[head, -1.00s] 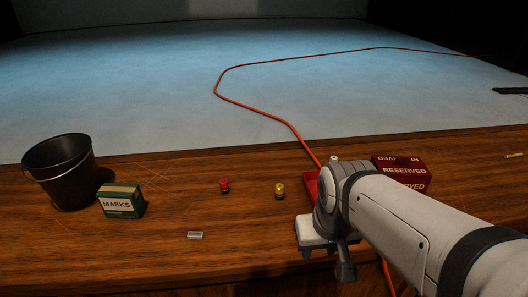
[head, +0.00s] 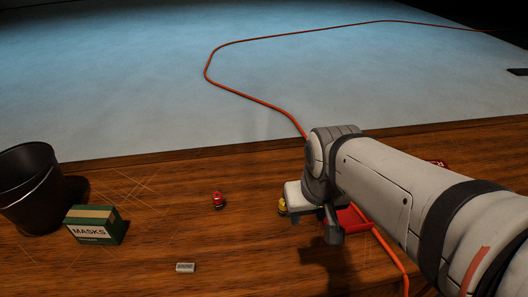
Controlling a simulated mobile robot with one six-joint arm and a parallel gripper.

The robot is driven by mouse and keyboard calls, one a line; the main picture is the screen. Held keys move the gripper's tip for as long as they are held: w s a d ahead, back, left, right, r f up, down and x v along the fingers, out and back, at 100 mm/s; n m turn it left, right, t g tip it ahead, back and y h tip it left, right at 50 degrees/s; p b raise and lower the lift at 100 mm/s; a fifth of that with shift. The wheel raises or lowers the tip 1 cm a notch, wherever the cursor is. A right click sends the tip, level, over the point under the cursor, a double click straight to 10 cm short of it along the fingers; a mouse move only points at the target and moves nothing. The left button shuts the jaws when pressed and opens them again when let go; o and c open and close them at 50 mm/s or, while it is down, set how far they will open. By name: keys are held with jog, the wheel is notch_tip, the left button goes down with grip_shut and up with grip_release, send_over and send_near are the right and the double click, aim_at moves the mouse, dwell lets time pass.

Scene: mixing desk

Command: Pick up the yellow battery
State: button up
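The yellow battery (head: 282,206) is a small upright yellow piece with a dark base, standing on the wooden desk near the middle of the head view. My gripper (head: 303,197) is just to its right, at the end of my arm, and its pale body overlaps the battery's right side in the picture. I cannot tell whether they touch. The fingers do not show clearly, so whether they are open or shut is unclear.
A similar red piece (head: 218,201) stands to the left. A grey block (head: 185,267) lies in front. A green MASKS box (head: 94,225) and black bucket (head: 30,190) are at far left. A red tray (head: 352,217) and orange cable (head: 253,97) are near my arm.

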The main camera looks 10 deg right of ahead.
jog(key=shift+o, duration=0.8)
jog(key=shift+w+f, duration=0.1)
jog(key=shift+w, duration=0.1)
jog(key=shift+o, duration=0.7)
jog(key=w+f+m+b, duration=0.2)
jog(key=w+f+m, duration=0.1)
jog(key=w, duration=0.5)
jog(key=shift+w+d+f+m+g, duration=0.3)
jog(key=shift+w+f+g, duration=0.1)
jog(key=shift+f, duration=0.25)
jog(key=m+h+b, duration=0.1)
jog(key=m+b, duration=0.1)
jog(key=m, duration=0.3)
send_over(282, 203)
jog(key=shift+g, duration=0.4)
notch_tip(282, 203, down, 9)
jog(key=shift+f, duration=0.1)
jog(key=f, duration=0.5)
jog(key=d+f, duration=0.1)
jog(key=f, duration=0.2)
jog(key=shift+w+f+p, duration=0.3)
jog(key=shift+w+p, duration=0.05)
jog(key=shift+w, duration=0.05)
jog(key=c, duration=1.1)
